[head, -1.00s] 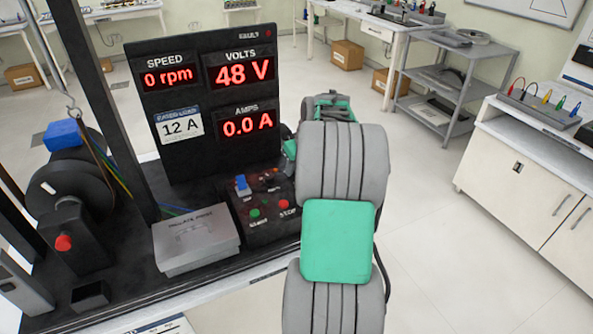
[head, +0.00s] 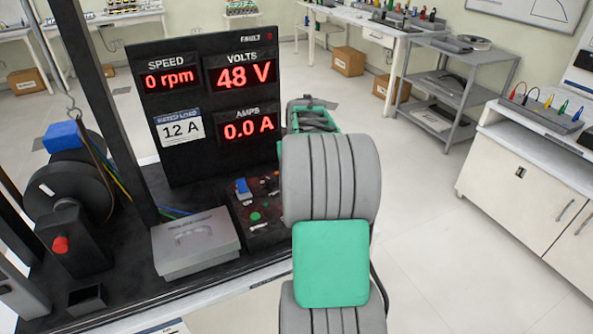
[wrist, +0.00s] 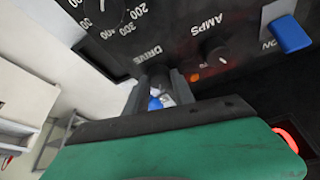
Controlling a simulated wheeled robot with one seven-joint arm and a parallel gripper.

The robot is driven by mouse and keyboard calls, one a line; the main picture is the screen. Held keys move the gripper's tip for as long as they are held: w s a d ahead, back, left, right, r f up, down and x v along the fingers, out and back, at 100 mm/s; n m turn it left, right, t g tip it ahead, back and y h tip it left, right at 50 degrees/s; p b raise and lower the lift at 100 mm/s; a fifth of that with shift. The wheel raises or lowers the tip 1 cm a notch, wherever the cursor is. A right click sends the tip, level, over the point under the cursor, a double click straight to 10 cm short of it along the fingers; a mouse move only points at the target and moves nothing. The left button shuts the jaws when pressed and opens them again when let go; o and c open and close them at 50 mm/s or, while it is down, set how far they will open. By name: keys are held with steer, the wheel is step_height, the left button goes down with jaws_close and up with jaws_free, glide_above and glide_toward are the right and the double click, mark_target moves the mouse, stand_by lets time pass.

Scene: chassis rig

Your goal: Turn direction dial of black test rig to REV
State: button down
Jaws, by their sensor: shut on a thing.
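The black test rig (head: 200,80) stands at left in the head view, with its low control panel (head: 245,222) partly behind my arm. In the wrist view the panel is upside down. My gripper (wrist: 157,98) is at the dial marked DRIVE, its fingers shut on the dark direction dial (wrist: 156,80). A small blue and white patch shows between the fingers. The dial's pointer and any REV mark cannot be made out. In the head view my arm hides the gripper and dial.
Beside the dial are a small AMPS knob (wrist: 213,53), an orange lamp (wrist: 194,76) and a blue rocker (wrist: 291,35). A glowing red button (wrist: 288,136) is at right. A grey box (head: 195,243) sits left of the panel.

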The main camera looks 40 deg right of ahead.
steer(key=c, duration=1.1)
jaws_free()
steer(key=v, duration=0.7)
steer(key=shift+s+a+r, duration=0.1)
steer(key=shift+r, duration=0.25)
steer(key=s+a+r+n+y+p, duration=0.1)
steer(key=s+a+n+p, duration=0.15)
steer(key=a, duration=1.05)
steer(key=s+a+n+y+p, duration=0.1)
steer(key=s+a+n, duration=0.15)
steer(key=a, duration=0.95)
steer(key=shift+n+g, duration=0.3)
steer(key=shift+n, duration=0.5)
steer(key=s+a+f, duration=0.1)
steer(key=s+a, duration=0.2)
steer(key=s+a+f, duration=0.1)
steer(key=s+a, duration=0.2)
steer(key=s+a+f, duration=0.1)
steer(key=s+a, duration=0.2)
steer(key=shift+s+f, duration=0.3)
